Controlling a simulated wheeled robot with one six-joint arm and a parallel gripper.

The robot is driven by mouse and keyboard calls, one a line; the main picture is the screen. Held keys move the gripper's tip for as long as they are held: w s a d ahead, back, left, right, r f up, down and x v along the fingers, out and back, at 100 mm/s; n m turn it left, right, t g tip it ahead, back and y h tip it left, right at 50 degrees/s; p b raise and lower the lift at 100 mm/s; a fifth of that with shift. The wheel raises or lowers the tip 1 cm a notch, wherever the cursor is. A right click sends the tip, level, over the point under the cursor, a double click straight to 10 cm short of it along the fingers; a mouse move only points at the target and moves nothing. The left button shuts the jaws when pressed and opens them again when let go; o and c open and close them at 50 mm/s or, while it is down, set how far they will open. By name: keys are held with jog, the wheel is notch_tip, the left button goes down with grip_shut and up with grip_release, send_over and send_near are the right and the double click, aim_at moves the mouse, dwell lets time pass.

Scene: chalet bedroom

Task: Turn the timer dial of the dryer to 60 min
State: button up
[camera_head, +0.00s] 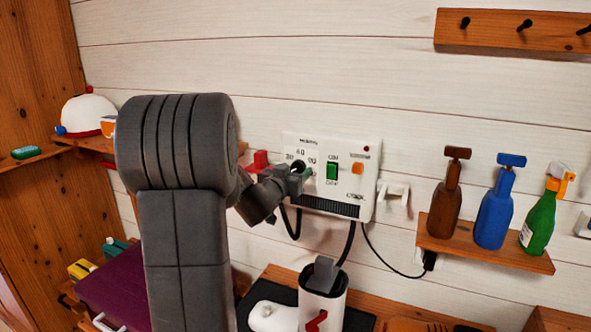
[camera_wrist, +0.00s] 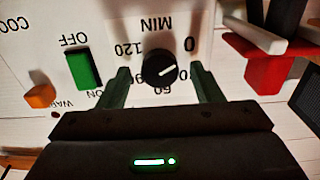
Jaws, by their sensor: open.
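The dryer's white control box (camera_head: 345,145) is on the wall, right of my arm in the head view. Its black timer dial (camera_wrist: 158,67) is near the middle of the wrist view, where the panel appears upside down. The dial's white pointer line points right and slightly up, below the 0 mark (camera_wrist: 189,44). The 60 mark (camera_wrist: 160,90) is just below the dial and the 120 mark (camera_wrist: 121,48) is to its left. My gripper (camera_wrist: 161,72) is open, one green finger on each side of the dial with visible gaps. In the head view my gripper (camera_head: 298,183) partly hides the dial.
A green ON/OFF switch (camera_wrist: 84,68) and an orange button (camera_wrist: 40,96) are left of the fingers in the wrist view. A red and white object (camera_wrist: 262,55) is to the right. A shelf (camera_head: 480,249) with bottles is at right in the head view.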

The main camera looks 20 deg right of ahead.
jog(key=shift+w+d, duration=0.4)
jog(key=shift+d, duration=0.05)
jog(key=c, duration=1)
